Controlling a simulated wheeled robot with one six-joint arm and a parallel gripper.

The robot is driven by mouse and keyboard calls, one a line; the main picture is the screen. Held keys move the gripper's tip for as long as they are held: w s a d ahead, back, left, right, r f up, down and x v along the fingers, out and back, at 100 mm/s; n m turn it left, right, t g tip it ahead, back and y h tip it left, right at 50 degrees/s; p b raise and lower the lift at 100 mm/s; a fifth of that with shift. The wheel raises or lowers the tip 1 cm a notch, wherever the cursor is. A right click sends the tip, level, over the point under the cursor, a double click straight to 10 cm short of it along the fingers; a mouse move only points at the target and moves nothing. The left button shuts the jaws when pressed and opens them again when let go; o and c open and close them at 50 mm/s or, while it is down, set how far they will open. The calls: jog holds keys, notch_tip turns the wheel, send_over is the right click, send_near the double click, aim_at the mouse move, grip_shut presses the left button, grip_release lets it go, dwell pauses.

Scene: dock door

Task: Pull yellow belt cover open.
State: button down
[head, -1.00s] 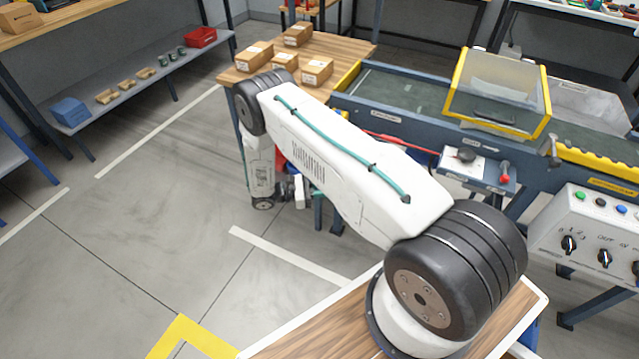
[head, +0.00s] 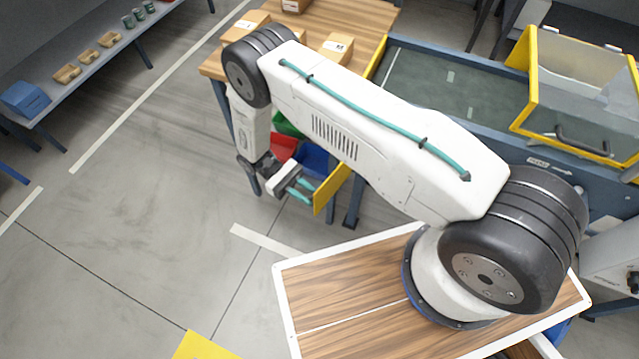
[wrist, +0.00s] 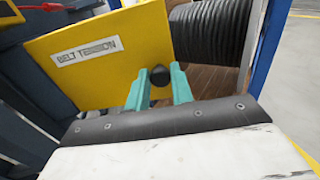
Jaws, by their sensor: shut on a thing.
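The yellow belt cover (wrist: 108,52), labelled "BELT TENSION", fills the upper left of the wrist view. It also shows in the head view as a yellow panel (head: 333,190) standing below the conveyor's near end, just right of my gripper. My gripper (wrist: 159,78) has its teal fingers on either side of a small dark knob (wrist: 160,76) at the cover's lower edge and is shut on it. In the head view my gripper (head: 302,189) hangs low at the end of the arm. The cover's hinge is not clear.
The conveyor (head: 455,90) and its clear guard (head: 585,90) stand at the right. A wooden table (head: 355,18) with boxes is behind my arm, with red (head: 283,148) and blue (head: 315,158) bins below. Floor at left is open.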

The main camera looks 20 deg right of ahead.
jog(key=shift+w+a+m+g+y, duration=0.15)
jog(key=shift+w+m+g+y, duration=0.1)
jog(key=shift+w+m+y, duration=0.2)
jog(key=shift+w+a+m+g+y, duration=0.15)
jog(key=shift+w+m+g+y, duration=0.15)
jog(key=shift+w, duration=0.25)
jog(key=c, duration=1.2)
grip_release()
jog(key=shift+c, duration=0.2)
